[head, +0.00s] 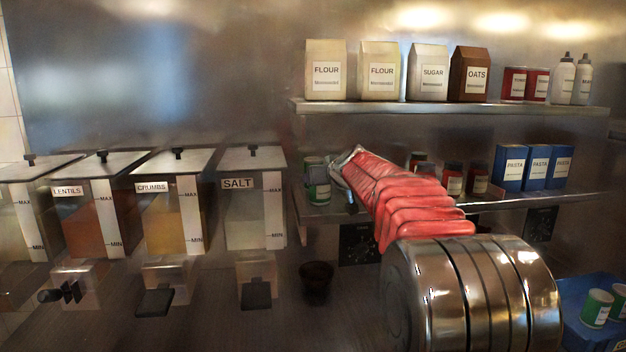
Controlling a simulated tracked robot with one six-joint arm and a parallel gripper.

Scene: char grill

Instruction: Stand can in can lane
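Green cans with white labels (319,192) stand at the left end of the lower shelf (400,206), one partly behind another. My gripper (342,180) is at that end of the shelf, just right of the front can and partly overlapping it in the picture. Its fingers are small and seen from behind, so I cannot tell whether they are open or touch the can. More green cans (597,307) sit in a blue crate (574,290) at the lower right. No lane markings are clear to me.
Dark red jars (453,180) and blue pasta boxes (510,168) share the lower shelf, right of my arm. The upper shelf (450,108) with bags and bottles is above. Dispensers, including salt (252,200), line the left. A dark cup (317,282) is below.

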